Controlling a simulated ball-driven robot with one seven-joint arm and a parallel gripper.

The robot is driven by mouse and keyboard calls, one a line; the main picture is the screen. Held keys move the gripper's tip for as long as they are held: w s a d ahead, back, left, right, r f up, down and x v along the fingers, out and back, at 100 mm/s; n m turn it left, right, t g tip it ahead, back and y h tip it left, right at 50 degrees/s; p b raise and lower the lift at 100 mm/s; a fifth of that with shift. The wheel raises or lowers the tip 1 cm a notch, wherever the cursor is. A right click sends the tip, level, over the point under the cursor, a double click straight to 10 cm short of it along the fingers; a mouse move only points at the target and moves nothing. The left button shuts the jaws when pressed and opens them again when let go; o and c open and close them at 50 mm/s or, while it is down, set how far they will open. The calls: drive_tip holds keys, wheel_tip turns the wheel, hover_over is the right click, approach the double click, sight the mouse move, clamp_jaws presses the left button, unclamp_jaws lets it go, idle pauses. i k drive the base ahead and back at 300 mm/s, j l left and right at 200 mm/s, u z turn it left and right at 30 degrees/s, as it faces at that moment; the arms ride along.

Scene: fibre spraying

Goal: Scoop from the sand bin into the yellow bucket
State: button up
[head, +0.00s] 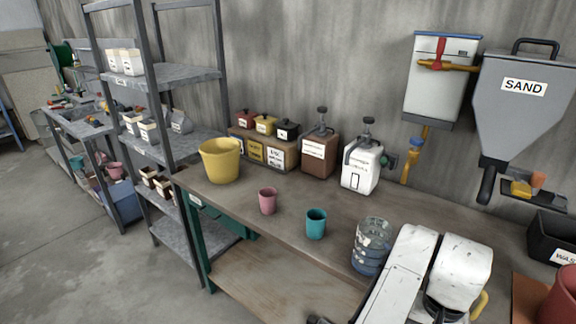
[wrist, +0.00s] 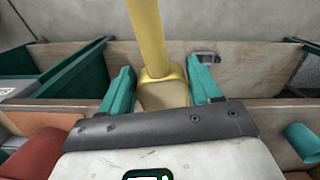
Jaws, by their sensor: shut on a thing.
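The yellow bucket (head: 221,161) stands upright on the back left of the workbench in the head view. A grey hopper labelled SAND (head: 524,88) hangs on the wall at the upper right; its contents are hidden. My gripper (wrist: 162,84) shows in the wrist view with its two teal fingers on either side of a yellow scoop-like tool (wrist: 150,40). It is shut on this tool, whose long yellow part runs to the top edge of the picture. In the head view a bit of yellow (head: 480,304) shows beside my white arm, at the lower right, far from the bucket.
On the workbench (head: 300,195) stand a pink cup (head: 268,200), a teal cup (head: 316,223) and a clear blue-tinted container (head: 371,246) close to my arm. Dispensers (head: 362,167) and small boxes line the wall. A black waste bin (head: 553,238) and red pot (head: 562,298) are at right.

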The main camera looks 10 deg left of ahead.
sight(221, 156)
drive_tip(key=i+j+u, duration=0.15)
drive_tip(key=i+u, duration=0.15)
drive_tip(key=i+j+z, duration=0.15)
drive_tip(key=i, duration=0.3)
drive_tip(key=i+j+z, duration=0.2)
drive_tip(key=i+j, duration=0.35)
drive_tip(key=j, duration=0.2)
drive_tip(key=i+j, duration=0.15)
drive_tip(key=j, duration=0.15)
drive_tip(key=i+j+z, duration=0.1)
drive_tip(key=j, duration=0.2)
drive_tip(key=i+j, duration=0.15)
drive_tip(key=j, duration=0.2)
